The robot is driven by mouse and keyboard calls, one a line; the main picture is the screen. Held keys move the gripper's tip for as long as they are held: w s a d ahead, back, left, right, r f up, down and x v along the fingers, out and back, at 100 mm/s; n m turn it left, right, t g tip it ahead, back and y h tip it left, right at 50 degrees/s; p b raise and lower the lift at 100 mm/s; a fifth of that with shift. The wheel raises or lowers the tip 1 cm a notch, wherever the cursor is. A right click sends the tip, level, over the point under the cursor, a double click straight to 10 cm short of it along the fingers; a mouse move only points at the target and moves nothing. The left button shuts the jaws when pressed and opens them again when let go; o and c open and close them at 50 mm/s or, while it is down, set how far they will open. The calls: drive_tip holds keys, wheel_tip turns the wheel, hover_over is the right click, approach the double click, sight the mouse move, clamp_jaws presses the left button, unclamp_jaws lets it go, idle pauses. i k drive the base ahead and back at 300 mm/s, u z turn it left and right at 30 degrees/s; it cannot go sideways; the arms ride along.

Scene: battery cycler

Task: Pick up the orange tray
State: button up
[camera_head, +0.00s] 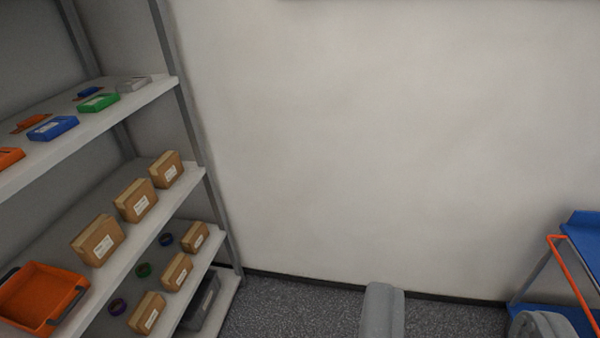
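The orange tray (72,310) is an open, shallow box with dark handles. It sits at the lower left on the middle shelf, and the left edge of the picture cuts it off. It looks empty. The two grey fingers of my gripper (461,318) show at the bottom right, set wide apart with nothing between them. My gripper is well to the right of the tray and not touching it.
The shelf rack (185,88) fills the left side. Its upper shelf holds small coloured boxes, including a green one (98,102); lower shelves hold cardboard boxes (135,201). A blue cart with an orange rail (572,275) stands at right. Speckled floor (290,305) between is clear.

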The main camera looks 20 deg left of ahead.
sight(39, 296)
drive_tip(key=u, duration=0.6)
drive_tip(key=i, duration=1.3)
drive_tip(key=u, duration=0.8)
drive_tip(key=k, duration=0.65)
drive_tip(key=u, duration=0.25)
drive_tip(key=i, duration=0.65)
drive_tip(key=z, duration=0.15)
